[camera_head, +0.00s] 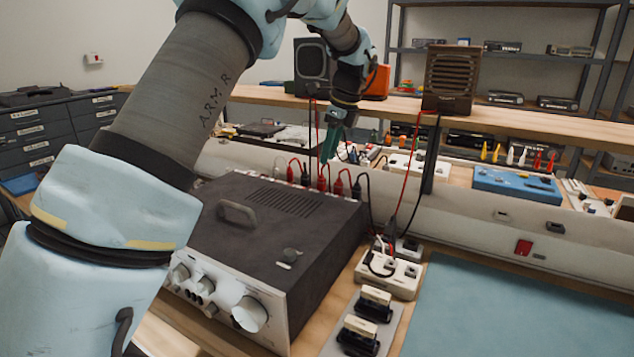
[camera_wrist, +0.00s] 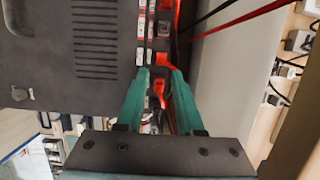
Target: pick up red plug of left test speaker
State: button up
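The left test speaker (camera_head: 313,68), dark grey, stands on the raised wooden shelf. A red and a black cable hang from it toward the back edge of the dark amplifier (camera_head: 285,215). Several red and black plugs stand in a row there, with a red plug (camera_head: 322,183) below my fingertips. My gripper (camera_head: 328,158) points down over this row. In the wrist view its green fingers (camera_wrist: 157,72) are apart, with a red plug (camera_wrist: 158,92) showing in the gap between them. I cannot tell whether either finger touches it.
A brown speaker (camera_head: 451,78) stands right on the shelf, its red and black cables running down. Neighbouring plugs (camera_head: 356,190) crowd the row. A white power strip (camera_head: 388,272) lies right of the amplifier. The blue-green mat (camera_head: 520,310) is clear.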

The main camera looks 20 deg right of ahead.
aim_at(323, 179)
jog(key=x, duration=0.3)
jog(key=shift+w+f, duration=0.1)
jog(key=shift+p+x, duration=1.4)
jog(key=shift+x, duration=1.35)
jog(key=shift+d, duration=0.2)
jog(key=shift+c, duration=0.2)
grip_shut()
